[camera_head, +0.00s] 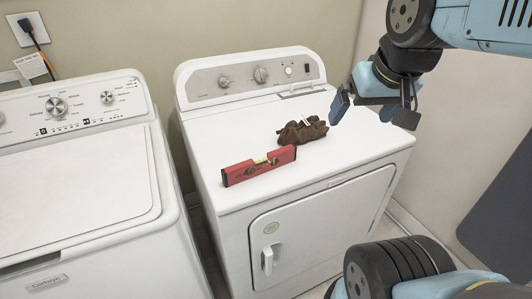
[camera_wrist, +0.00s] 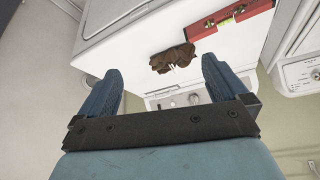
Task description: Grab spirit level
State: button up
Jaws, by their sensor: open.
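The red spirit level (camera_head: 258,166) lies on top of the white dryer, near its front left edge. It has a yellow-green vial in the middle. In the wrist view the spirit level (camera_wrist: 231,20) shows at the upper right, beyond my fingers. My gripper (camera_head: 372,112) is above the right part of the dryer top, to the right of the level and apart from it. In the wrist view my gripper (camera_wrist: 160,85) has its two blue fingers spread wide with nothing between them.
A crumpled brown towel (camera_head: 302,132) lies on the dryer top (camera_head: 350,148), just behind and right of the level; it also shows in the wrist view (camera_wrist: 172,59). A white washer (camera_head: 75,185) stands to the left. A control panel (camera_head: 255,77) rises at the dryer's back.

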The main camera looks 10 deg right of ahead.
aim_at(234, 175)
jog(key=u, duration=1.15)
jog(key=k, duration=0.55)
